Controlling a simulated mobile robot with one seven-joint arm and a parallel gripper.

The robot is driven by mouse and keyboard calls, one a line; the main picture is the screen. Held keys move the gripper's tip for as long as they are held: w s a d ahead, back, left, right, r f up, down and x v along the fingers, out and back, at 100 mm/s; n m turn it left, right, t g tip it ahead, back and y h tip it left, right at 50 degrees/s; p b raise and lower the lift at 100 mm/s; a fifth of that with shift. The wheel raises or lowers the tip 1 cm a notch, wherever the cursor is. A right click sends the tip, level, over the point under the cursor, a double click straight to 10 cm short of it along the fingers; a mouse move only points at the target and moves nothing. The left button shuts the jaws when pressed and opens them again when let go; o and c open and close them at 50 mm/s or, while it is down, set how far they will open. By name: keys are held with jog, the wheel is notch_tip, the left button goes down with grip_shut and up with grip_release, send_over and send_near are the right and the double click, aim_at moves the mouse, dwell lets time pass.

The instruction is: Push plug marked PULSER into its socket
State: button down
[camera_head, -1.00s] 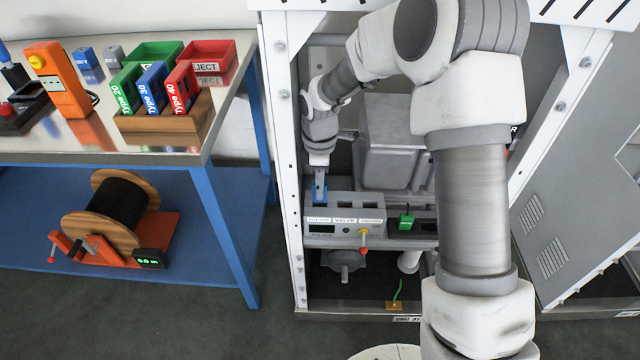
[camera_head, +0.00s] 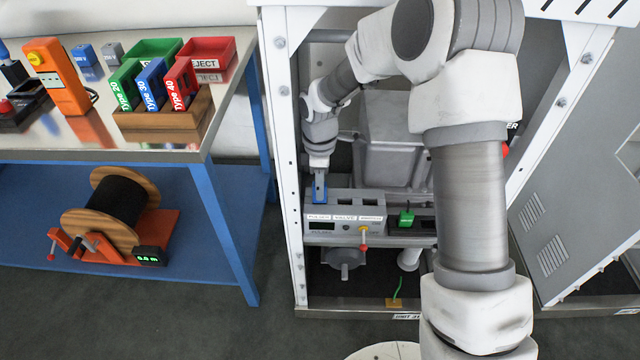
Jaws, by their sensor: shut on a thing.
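A grey control box (camera_head: 343,231) stands inside the white dispenser frame, with a row of sockets along its top. White labels sit on its front edge; the left one (camera_head: 319,217) is too small to read surely. The plug is upright at the leftmost socket position, above the left label. I cannot tell how deep it sits. Two dark sockets (camera_head: 344,201) to its right look empty.
A yellow and red toggle (camera_head: 364,239) is on the box front. A green connector (camera_head: 406,217) sits to the right. A white post (camera_head: 283,150) stands close left of my gripper. A bench (camera_head: 130,154) with bins and tools is at the left, with a cable reel (camera_head: 115,210) below.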

jog(key=shift+f+b, duration=0.35)
jog(key=shift+f, duration=0.5)
jog(key=c, duration=0.7)
grip_release()
jog(key=shift+o, duration=0.2)
jog(key=shift+r, duration=0.1)
notch_tip(320, 180, up, 7)
jog(key=p, duration=0.3)
jog(key=shift+r, duration=0.2)
jog(key=shift+s, duration=0.1)
